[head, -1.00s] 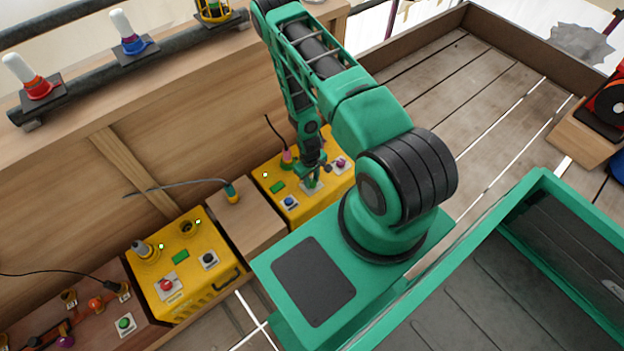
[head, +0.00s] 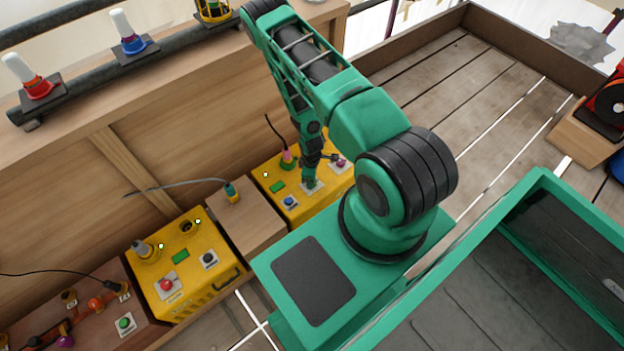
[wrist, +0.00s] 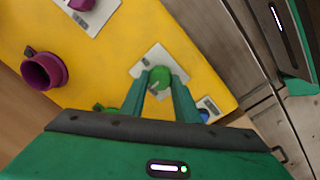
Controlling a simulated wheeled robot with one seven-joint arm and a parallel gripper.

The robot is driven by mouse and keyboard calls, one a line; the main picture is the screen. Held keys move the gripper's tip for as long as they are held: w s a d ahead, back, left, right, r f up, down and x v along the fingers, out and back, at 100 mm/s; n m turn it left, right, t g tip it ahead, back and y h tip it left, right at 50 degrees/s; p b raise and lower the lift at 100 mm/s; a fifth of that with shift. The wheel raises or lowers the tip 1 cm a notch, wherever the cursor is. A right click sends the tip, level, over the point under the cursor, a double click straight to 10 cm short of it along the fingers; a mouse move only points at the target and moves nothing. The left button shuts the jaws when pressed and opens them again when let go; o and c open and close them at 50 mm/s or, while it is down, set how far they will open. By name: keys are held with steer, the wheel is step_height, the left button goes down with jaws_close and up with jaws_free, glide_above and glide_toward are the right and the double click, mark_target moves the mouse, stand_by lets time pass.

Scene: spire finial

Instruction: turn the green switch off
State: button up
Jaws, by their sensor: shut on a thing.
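The green switch (wrist: 160,74) has a round green knob on a white plate (wrist: 149,60) on the yellow box. In the head view the same plate (head: 318,187) shows on the right yellow box (head: 305,204), and my gripper (head: 309,183) mostly hides the knob. In the wrist view my gripper (wrist: 161,82) has its two green fingers on either side of the knob, shut on it. How the knob is turned is hard to tell.
A blue knob (head: 290,202) and a purple knob (head: 340,163) flank the green switch. A pink plug (head: 288,157) with a cable stands behind. Another yellow box (head: 190,275) with a red knob stands left, beside a wooden block (head: 243,224).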

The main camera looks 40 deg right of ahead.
steer(key=shift+d, duration=0.15)
steer(key=o, duration=1)
steer(key=shift+o, duration=0.2)
steer(key=shift+r, duration=0.1)
step_height(320, 180, up, 10)
steer(key=shift+s+a+r, duration=0.2)
steer(key=shift+a+r, duration=0.05)
